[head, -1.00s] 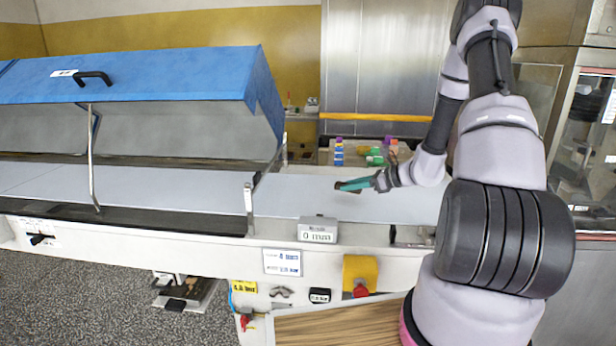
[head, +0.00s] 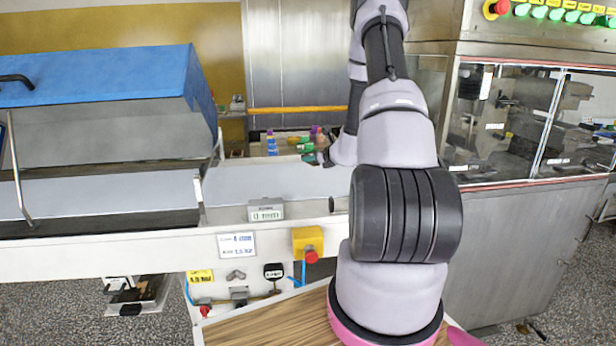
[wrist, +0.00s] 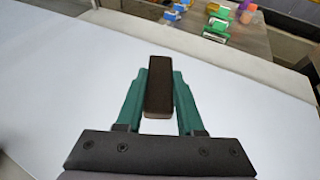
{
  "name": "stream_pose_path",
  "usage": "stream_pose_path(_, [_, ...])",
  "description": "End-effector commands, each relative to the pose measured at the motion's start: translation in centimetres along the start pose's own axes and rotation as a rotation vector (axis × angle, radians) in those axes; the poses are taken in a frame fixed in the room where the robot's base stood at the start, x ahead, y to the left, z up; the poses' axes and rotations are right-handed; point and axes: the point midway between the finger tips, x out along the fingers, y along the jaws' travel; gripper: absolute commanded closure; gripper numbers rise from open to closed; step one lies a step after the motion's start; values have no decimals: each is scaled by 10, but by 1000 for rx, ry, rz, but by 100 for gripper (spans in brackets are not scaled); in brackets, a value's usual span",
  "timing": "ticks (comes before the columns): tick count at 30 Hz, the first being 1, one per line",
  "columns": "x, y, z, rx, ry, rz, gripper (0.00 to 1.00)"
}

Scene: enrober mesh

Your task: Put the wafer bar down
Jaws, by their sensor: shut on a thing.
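The wafer bar (wrist: 159,100) is a dark brown block with a paler near end. My gripper (wrist: 159,74) has green fingers, one on each side of the bar, and is shut on it. The bar points away from the wrist, with its far end sticking out slightly past the fingertips. Behind it in the wrist view is the pale, flat belt (wrist: 60,75). I cannot tell the gap between bar and belt. In the head view the belt (head: 265,182) runs left to right; my arm hides the bar and most of the gripper there.
A blue hood (head: 110,78) covers the belt's left part. A small display (head: 266,211) stands on the belt's front edge, with a red button (head: 311,257) below. Coloured items (head: 290,141) stand beyond the belt. A glass-fronted machine (head: 530,125) is at right. The belt between looks clear.

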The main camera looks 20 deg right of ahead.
Motion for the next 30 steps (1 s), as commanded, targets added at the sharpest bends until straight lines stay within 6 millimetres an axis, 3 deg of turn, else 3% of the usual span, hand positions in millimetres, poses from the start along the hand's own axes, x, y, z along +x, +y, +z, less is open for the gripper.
stream_pose_path(12, [20, 0, -48, 1, 0, 2, 94])
stream_pose_path(25, [23, 1, -55, -2, -1, 2, 94])
stream_pose_path(26, [23, 0, -55, -2, -1, 2, 59])
stream_pose_path(27, [23, 0, -54, -2, -1, 2, 44])
stream_pose_path(28, [23, 0, -54, -2, -1, 2, 33])
stream_pose_path(30, [23, 0, -54, -2, -1, 2, 33])
